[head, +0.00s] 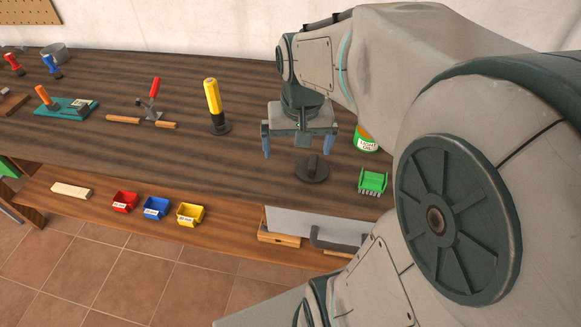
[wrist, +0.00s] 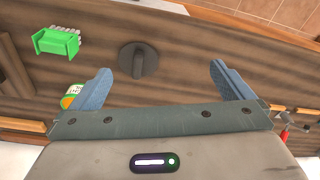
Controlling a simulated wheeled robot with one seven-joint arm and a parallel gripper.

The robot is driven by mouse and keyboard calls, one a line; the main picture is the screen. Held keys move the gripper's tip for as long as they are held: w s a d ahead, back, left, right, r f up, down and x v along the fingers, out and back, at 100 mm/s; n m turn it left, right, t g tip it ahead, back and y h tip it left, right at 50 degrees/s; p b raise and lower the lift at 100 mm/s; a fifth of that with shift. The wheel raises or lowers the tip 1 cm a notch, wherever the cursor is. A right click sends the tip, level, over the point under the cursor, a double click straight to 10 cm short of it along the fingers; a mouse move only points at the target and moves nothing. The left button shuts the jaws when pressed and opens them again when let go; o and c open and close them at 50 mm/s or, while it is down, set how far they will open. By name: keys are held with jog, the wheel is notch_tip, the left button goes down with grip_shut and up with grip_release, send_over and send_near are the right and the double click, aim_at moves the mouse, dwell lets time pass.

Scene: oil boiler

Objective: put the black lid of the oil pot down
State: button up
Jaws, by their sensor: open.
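The black lid (head: 312,169), a round disc with a raised grip on top, lies on the wooden workbench (head: 175,160), grip side up. It also shows in the wrist view (wrist: 138,61), ahead of the fingers. My gripper (head: 297,142) is open and empty above the bench, just behind and slightly left of the lid in the head view. In the wrist view its two blue fingers (wrist: 163,80) are spread wide and do not touch the lid. The green and white oil can (head: 366,139) stands right of my gripper, partly hidden by my arm.
A green brush-like part (head: 373,182) lies right of the lid near the front edge. A yellow-handled tool (head: 214,105) stands to the left. Red, blue and yellow bins (head: 156,208) sit on the lower shelf. Bench space between the yellow-handled tool and the lid is clear.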

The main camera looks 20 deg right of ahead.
jog(key=s+a+n+t, duration=0.1)
jog(key=s+a+n, duration=0.2)
jog(key=s+a, duration=0.2)
jog(key=shift+s+f+n+t, duration=0.3)
jog(key=shift+s, duration=0.7)
